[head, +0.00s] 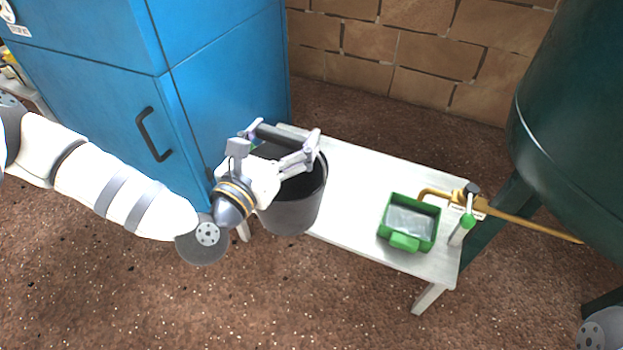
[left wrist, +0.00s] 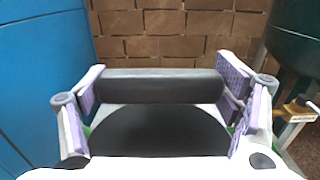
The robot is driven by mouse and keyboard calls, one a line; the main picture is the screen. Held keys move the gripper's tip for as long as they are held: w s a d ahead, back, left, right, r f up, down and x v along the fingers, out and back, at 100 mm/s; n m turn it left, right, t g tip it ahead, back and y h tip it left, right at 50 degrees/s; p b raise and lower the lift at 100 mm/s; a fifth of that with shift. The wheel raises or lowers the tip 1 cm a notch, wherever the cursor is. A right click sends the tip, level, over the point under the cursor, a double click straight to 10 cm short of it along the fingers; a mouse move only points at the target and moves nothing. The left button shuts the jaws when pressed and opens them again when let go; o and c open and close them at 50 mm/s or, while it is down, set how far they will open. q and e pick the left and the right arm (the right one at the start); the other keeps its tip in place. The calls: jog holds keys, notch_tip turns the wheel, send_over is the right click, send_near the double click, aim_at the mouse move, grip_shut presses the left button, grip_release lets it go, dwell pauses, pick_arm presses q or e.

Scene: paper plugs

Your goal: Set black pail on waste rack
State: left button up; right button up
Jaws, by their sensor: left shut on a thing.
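The black pail (head: 290,213) is at the left end of a white table-like rack (head: 365,185), in front of the blue cabinet. I cannot tell whether its bottom rests on the rack or hangs at its front edge. My left gripper (head: 285,140) is above the pail's mouth, shut on the thick dark handle. In the left wrist view the handle (left wrist: 160,86) lies across between the two fingers, with the pail's dark opening (left wrist: 160,130) below it. The gripper hides part of the pail's rim. My right gripper is not in view.
A green tray (head: 407,243) stands on the rack's right part, beside a brass tap (head: 470,196) from the dark green tank (head: 575,120). The blue cabinet (head: 110,110) stands close on the left. The rack's middle is clear.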

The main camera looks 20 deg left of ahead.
pick_arm(q)
jog(key=shift+w+a+f, duration=0.1)
jog(key=shift+w+a, duration=0.1)
jog(key=shift+w, duration=0.05)
jog(key=shift+w+f, duration=0.1)
jog(key=shift+w, duration=0.2)
jog(key=w+d+f+b, duration=0.3)
jog(key=w+f+b, duration=0.3)
jog(key=w+f, duration=0.7)
jog(key=shift+d, duration=0.25)
jog(key=o, duration=1.9)
jog(key=shift+s, duration=0.1)
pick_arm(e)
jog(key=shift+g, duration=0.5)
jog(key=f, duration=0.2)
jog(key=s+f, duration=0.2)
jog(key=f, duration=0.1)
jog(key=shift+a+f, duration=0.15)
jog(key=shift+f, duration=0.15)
pick_arm(q)
jog(key=shift+r, duration=0.1)
